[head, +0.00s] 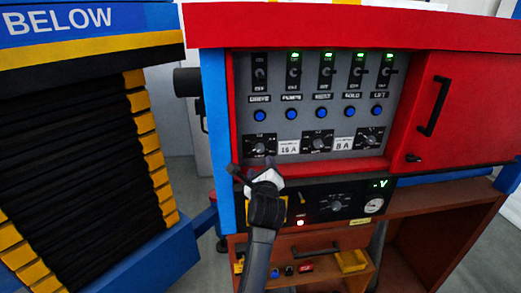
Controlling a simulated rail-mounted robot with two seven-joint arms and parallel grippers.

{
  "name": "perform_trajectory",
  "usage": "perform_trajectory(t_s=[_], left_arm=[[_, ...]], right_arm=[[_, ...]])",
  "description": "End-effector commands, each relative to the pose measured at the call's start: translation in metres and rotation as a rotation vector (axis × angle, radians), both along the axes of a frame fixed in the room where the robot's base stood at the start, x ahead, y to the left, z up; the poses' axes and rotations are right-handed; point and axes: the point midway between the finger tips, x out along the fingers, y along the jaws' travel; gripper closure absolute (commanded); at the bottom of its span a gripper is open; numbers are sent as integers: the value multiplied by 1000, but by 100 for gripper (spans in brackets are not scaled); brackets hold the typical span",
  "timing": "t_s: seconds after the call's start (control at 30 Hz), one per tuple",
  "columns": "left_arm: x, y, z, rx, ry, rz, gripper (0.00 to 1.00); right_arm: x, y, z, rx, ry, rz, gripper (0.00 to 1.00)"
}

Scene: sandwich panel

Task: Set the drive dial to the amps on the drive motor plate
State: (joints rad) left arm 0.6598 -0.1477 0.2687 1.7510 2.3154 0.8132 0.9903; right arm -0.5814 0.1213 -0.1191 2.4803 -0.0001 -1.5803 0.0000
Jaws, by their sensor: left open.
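The grey panel (300,107) has a row of switches labelled DRIVE, PUMPS and others, ending in LIFT. The drive switch (260,72) is at the left, with no green light visible above it; the others have green lights. A dial (260,146) sits at the lower left, below the DRIVE column. Its pointer setting is too small to read. A white plate (289,147) right of it reads 16 A, and another plate (343,144) reads 8 A; their smaller text is unreadable. My left gripper (256,172) is open and empty, just below the left dial. My right gripper is out of view.
Two more dials sit at the middle (318,143) and right (370,139). Below is a black unit with a knob (336,203) and green display (380,184). A red door (462,105) is shut at right. Black bellows (70,150) stand at left. An open drawer (300,265) lies below.

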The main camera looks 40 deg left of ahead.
Motion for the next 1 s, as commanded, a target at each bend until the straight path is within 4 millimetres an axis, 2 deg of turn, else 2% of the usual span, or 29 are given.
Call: perform_trajectory(t_s=[0.2,0.5,0.7,1.0], left_arm=[[33,30,3,4,3,1,42],[64,56,2,2,2,1,42],[74,65,1,3,1,1,42],[77,67,0,2,1,1,42]], right_arm=[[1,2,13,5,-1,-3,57],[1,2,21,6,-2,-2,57],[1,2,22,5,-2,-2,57],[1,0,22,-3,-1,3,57]])
